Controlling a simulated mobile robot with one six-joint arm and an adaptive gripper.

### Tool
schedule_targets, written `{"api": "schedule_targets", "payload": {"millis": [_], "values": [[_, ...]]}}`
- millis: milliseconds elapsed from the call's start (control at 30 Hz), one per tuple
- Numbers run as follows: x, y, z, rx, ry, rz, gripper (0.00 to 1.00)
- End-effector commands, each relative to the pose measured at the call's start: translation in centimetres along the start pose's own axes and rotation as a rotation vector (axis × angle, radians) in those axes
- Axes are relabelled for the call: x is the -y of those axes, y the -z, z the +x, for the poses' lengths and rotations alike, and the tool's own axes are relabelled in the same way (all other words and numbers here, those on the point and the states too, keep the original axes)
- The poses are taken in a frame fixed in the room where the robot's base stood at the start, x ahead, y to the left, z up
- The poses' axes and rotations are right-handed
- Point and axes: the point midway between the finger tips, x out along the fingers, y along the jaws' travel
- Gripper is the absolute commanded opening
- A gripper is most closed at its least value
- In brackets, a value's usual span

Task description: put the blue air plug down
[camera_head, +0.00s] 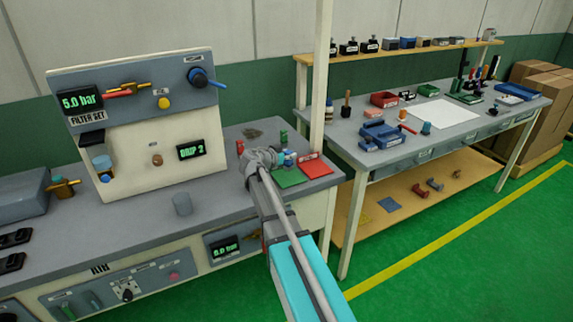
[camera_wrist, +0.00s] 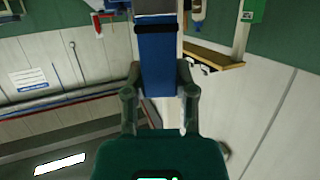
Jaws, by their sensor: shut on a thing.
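In the wrist view, my gripper (camera_wrist: 158,78) has its two fingers closed on either side of a blue block-like body with a black band and a grey end, which I take to be the blue air plug (camera_wrist: 157,62). In the head view, my gripper (camera_head: 262,158) is over the right end of the near bench (camera_head: 215,205), beside a green mat (camera_head: 290,178). The plug cannot be made out clearly there. Whether it touches anything cannot be told.
A red tray (camera_head: 315,167) lies right of the mat, and small bottles stand close by. A white post (camera_head: 320,80) rises behind. A second bench (camera_head: 450,140) stands at right.

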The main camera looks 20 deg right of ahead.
Motion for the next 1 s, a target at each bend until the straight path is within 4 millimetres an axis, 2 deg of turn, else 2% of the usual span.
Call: {"api": "schedule_targets", "payload": {"millis": [100, 300, 900, 933, 1000], "values": [[0.0, -1.5, 0.4, 0.000, 0.000, 0.000, 0.00], [-0.1, -2.6, 0.8, 0.000, -0.001, 0.000, 0.00], [-0.1, -3.1, 1.0, 0.000, -0.001, 0.000, 0.00], [-0.1, -3.0, 0.9, 0.000, -0.001, 0.000, 0.41], [-0.1, -3.0, 0.9, 0.000, -0.002, 0.000, 0.54]]}}
